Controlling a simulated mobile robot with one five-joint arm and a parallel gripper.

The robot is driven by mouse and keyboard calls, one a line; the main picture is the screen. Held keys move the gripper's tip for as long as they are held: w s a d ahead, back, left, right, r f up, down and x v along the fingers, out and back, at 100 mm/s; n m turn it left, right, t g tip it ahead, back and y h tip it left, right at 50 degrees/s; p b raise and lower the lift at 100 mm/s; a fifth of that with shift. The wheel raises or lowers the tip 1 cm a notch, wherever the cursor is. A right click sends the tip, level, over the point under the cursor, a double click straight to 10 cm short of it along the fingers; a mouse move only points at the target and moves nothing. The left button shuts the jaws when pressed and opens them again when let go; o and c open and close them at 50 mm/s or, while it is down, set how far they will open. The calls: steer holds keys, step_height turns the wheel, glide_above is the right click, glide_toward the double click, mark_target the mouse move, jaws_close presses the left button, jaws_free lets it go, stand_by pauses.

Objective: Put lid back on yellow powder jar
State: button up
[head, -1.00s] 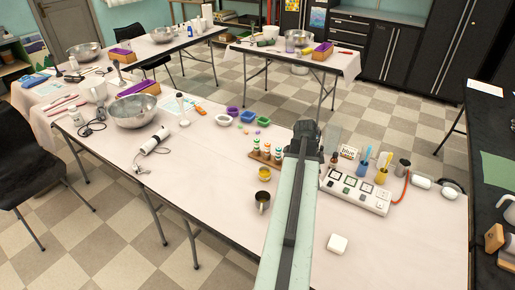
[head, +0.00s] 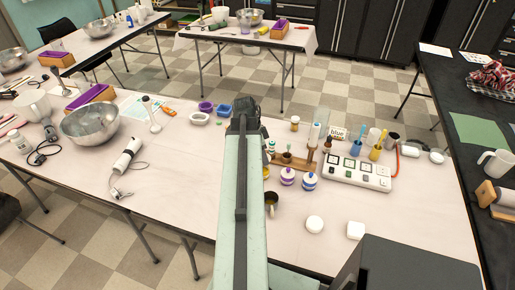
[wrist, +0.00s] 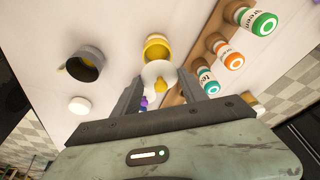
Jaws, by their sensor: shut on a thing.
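In the wrist view, a white round lid with a yellow knob (wrist: 160,72) sits between the fingertips of my gripper (wrist: 165,92), which is shut on it. The yellow powder jar (wrist: 157,46) stands just beyond the lid, with its yellow top showing. The lid overlaps the jar's near edge in the picture; I cannot tell whether they touch. In the head view, my arm hides the lid and most of the jar; only a yellow edge of the jar (head: 266,173) shows right of the arm.
A wooden rack (wrist: 190,58) with several capped bottles stands right of the jar. A grey mug (wrist: 86,64) is to its left. In the head view, a purple-striped jar (head: 287,177) and a blue-striped jar (head: 309,182) stand nearby, with a white power strip (head: 357,172) further right.

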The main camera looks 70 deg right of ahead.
steer(key=shift+w+r+m+p, duration=0.15)
steer(key=shift+r+m+p, duration=0.35)
steer(key=shift+r+p, duration=0.35)
steer(key=shift+r+m, duration=0.25)
steer(key=shift+m, duration=0.05)
step_height(320, 180, down, 7)
steer(key=b, duration=0.7)
steer(key=shift+a, duration=0.1)
stand_by(0.7)
steer(key=o, duration=1.4)
steer(key=shift+o, duration=0.2)
steer(key=o, duration=0.4)
